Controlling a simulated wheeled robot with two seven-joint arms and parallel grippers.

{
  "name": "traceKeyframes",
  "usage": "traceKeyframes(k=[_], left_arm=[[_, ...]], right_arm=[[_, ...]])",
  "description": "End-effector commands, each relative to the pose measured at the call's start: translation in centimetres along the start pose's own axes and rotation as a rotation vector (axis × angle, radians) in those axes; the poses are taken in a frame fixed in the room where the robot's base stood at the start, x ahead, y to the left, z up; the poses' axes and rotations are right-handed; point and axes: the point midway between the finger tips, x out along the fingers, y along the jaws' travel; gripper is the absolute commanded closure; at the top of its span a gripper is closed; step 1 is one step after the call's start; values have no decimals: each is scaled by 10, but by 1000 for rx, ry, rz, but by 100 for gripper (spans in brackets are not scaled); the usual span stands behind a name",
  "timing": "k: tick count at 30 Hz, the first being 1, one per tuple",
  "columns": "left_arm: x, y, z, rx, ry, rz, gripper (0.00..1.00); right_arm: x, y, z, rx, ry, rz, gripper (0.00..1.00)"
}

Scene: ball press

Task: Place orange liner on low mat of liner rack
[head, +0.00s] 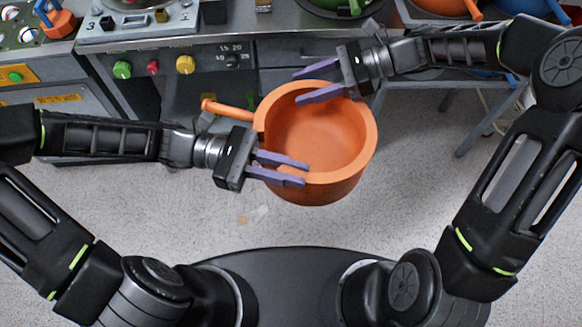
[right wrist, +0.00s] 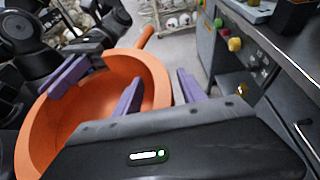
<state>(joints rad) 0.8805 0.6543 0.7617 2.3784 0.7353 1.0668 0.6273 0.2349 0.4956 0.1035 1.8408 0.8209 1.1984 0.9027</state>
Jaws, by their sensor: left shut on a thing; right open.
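The orange liner (head: 318,190), a round pot-like bowl with a side handle (head: 228,109), is held over the floor in front of the machines. My left gripper (head: 305,174) is shut on its near rim. My right gripper (head: 297,87) is open at the far rim, one finger over the inside and the other outside. In the right wrist view, the liner (right wrist: 50,115) shows its rim between my right fingers (right wrist: 160,90); my left gripper (right wrist: 68,76) is on the rim at upper left. A grey stand with legs (head: 488,118) at upper right may be the rack. I cannot make out its low mat.
More orange (head: 440,8) and blue (head: 520,6) vessels sit at the top right edge. A green pan (head: 335,5) is at the top. A control panel with coloured knobs (head: 185,64) stands behind the liner.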

Motion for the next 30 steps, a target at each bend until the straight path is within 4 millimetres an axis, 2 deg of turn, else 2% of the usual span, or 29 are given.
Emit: traceKeyframes(k=[8, 14, 17, 27, 30], left_arm=[[1, -1, 1, 2, -3, -3, 100], [1, -1, 1, 2, -3, -3, 100], [1, -1, 1, 2, -3, -3, 100], [1, -1, 1, 2, -3, -3, 100], [1, -1, 1, 2, -3, -3, 100]], right_arm=[[-1, 0, 0, -1, 0, 1, 52], [-15, -1, 0, -2, 0, -2, 52], [-29, -1, 0, 0, 0, -3, 52], [-98, -1, -1, 2, -1, -7, 52], [-104, 0, -2, 4, -3, 1, 52]])
